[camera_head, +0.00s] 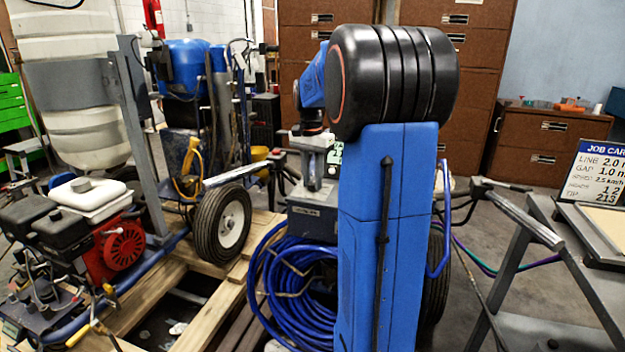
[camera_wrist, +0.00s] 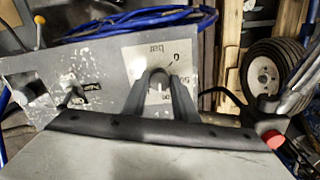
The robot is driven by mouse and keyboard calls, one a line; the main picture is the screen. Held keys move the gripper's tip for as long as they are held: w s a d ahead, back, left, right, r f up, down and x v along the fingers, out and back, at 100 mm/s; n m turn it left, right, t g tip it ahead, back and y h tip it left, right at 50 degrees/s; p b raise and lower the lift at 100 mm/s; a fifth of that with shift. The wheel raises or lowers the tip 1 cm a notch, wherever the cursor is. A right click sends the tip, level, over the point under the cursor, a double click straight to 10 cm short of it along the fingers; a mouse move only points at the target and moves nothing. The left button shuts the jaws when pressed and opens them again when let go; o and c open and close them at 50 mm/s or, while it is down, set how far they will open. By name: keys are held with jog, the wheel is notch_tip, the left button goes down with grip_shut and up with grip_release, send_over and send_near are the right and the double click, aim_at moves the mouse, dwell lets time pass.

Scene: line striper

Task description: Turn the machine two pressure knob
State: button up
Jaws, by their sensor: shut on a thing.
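In the wrist view my gripper (camera_wrist: 159,84) has its two grey fingers on either side of a small dark round knob (camera_wrist: 157,73) and is shut on it. The knob sits on a worn grey panel with a pale dial plate (camera_wrist: 135,68) marked "bar", with a 0 near its upper right. Part of the dial is hidden behind the fingers. In the head view my gripper (camera_head: 318,168) points down at the machine's grey control box (camera_head: 314,212). My blue arm hides part of the machine, and the knob does not show there.
A second dark knob (camera_wrist: 38,88) and a small lever (camera_wrist: 75,93) are on the panel's left. Coiled blue hose (camera_head: 285,300) lies beside the box. Another striper with a red engine (camera_head: 120,246) stands left. A job card board (camera_head: 594,172) rests on a bench at right.

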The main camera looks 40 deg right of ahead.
aim_at(312, 182)
jog(key=m, duration=0.4)
jog(key=shift+m, duration=2.3)
jog(key=o, duration=1.1)
jog(key=shift+c, duration=0.2)
notch_tip(312, 182, up, 17)
jog(key=shift+w+d+r, duration=0.2)
jog(key=shift+w, duration=0.05)
